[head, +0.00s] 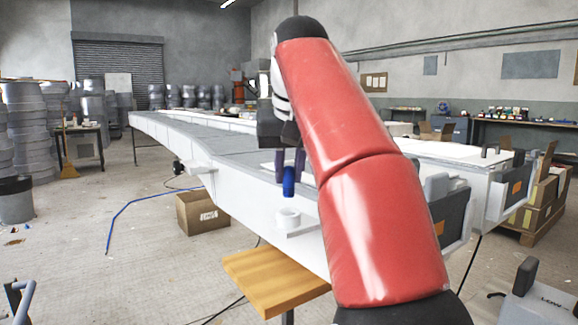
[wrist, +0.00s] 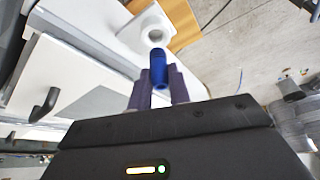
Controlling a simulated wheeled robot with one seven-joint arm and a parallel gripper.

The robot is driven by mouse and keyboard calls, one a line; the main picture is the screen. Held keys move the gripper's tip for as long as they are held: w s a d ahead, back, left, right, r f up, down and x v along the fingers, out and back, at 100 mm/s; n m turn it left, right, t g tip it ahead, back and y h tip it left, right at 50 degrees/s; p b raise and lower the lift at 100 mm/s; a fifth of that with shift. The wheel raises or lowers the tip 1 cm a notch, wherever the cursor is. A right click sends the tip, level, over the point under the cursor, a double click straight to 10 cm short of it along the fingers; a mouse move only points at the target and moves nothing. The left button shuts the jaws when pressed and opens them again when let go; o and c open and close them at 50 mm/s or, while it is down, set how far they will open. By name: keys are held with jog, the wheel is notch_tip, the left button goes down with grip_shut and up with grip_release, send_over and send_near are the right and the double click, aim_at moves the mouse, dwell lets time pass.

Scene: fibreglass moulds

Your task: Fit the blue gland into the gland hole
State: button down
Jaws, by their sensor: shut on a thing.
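The blue gland (head: 289,182) is a short blue cylinder held between the dark fingers of my gripper (head: 290,168). In the wrist view the gland (wrist: 158,68) stands out past the fingertips of my gripper (wrist: 158,88). The gland hole is in a white ring-shaped collar (head: 288,217) on a small white ledge at the side of the long mould. In the head view the gland is above the collar, with a gap between them. The collar also shows in the wrist view (wrist: 156,36), just beyond the gland's end. The gland and collar are apart.
A wooden board (head: 270,278) lies below the ledge. A cardboard box (head: 202,213) stands on the floor to the left. The long white mould (head: 255,205) runs behind my arm, which hides part of it. A blue hose (head: 130,210) lies on the open floor.

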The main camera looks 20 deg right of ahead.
aim_at(289, 188)
jog(key=shift+f+b, duration=0.5)
jog(key=shift+f, duration=0.45)
jog(key=shift+p, duration=0.6)
dwell(1.0)
jog(key=shift+f+b, duration=1.15)
jog(key=shift+f, duration=0.4)
jog(key=c, duration=1.2)
grip_release()
jog(key=shift+c, duration=0.2)
jog(key=p+v, duration=0.3)
jog(key=v, duration=0.3)
jog(key=shift+r, duration=0.45)
jog(key=shift+s+r+p, duration=0.35)
jog(key=shift+r, duration=0.1)
